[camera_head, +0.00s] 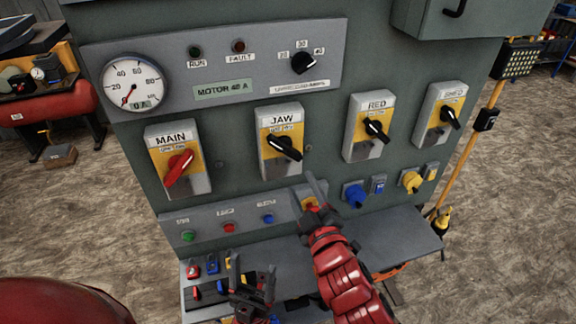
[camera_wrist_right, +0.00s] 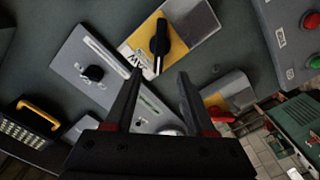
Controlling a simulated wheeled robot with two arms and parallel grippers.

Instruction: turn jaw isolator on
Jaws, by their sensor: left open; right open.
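The jaw isolator (camera_head: 286,145) is a grey and yellow plate labelled JAW in the middle of the panel. Its black handle (camera_head: 284,147) lies slanted, down to the right. In the right wrist view the isolator (camera_wrist_right: 178,32) and its black handle (camera_wrist_right: 160,45) show just beyond the fingertips. My right gripper (camera_head: 314,188) is open and empty, below and right of the jaw isolator; its fingers (camera_wrist_right: 158,85) are apart and not touching the handle. My left gripper (camera_head: 252,288) is open, low in front of the shelf.
The MAIN isolator (camera_head: 178,160) with a red handle is on the left; two more black-handled isolators, one labelled RED (camera_head: 368,127), are on the right. A button strip (camera_head: 228,222) and blue and yellow plugs (camera_head: 355,193) sit below. A gauge (camera_head: 131,86) is at upper left.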

